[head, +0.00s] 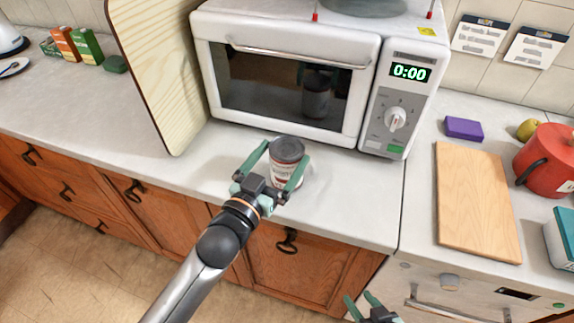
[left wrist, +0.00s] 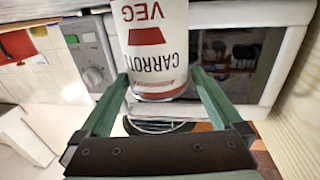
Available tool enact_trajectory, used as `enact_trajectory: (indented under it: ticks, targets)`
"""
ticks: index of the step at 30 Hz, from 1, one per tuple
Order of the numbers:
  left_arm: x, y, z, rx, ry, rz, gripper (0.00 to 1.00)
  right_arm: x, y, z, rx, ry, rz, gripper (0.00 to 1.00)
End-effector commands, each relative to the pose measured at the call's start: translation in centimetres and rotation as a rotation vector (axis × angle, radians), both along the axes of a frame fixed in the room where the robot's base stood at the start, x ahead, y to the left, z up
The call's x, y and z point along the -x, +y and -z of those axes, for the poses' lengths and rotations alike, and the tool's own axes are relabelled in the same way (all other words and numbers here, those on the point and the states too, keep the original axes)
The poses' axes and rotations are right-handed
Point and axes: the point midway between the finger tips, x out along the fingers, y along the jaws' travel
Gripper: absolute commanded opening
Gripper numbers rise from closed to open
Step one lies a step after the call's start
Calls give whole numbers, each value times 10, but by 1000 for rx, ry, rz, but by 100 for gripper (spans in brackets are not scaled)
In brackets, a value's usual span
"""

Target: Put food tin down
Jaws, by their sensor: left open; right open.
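The food tin (head: 287,160) is grey-topped with a white and red label. It stands upright on the pale countertop (head: 345,190), in front of the microwave. In the left wrist view the tin (left wrist: 155,45) appears upside down, its label reading "CARROT" and "VEG". My left gripper (head: 282,157) is open, with one green finger on each side of the tin. Its fingers show beside the tin's lower end in the left wrist view (left wrist: 158,78). My right gripper (head: 366,302) is open and empty at the bottom edge, below the counter front.
The white microwave (head: 375,45) stands close behind the tin, its door shut. A tall wooden board (head: 160,75) leans left of it. A cutting board (head: 475,200), purple sponge (head: 464,128) and red pot (head: 550,160) are at right. Counter left of the tin is clear.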

Motion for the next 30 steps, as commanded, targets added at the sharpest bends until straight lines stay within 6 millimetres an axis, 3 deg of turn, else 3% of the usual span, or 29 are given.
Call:
enact_trajectory:
  ticks: [13,23,30]
  targets:
    - [-40,-24,-3,0,-3,1,100,0,0,21,0,1,-1,50]
    - [-46,-26,-4,1,0,1,100,0,0,22,0,1,-1,50]
    - [-46,-26,-4,0,0,1,75,1,0,22,-1,1,0,50]
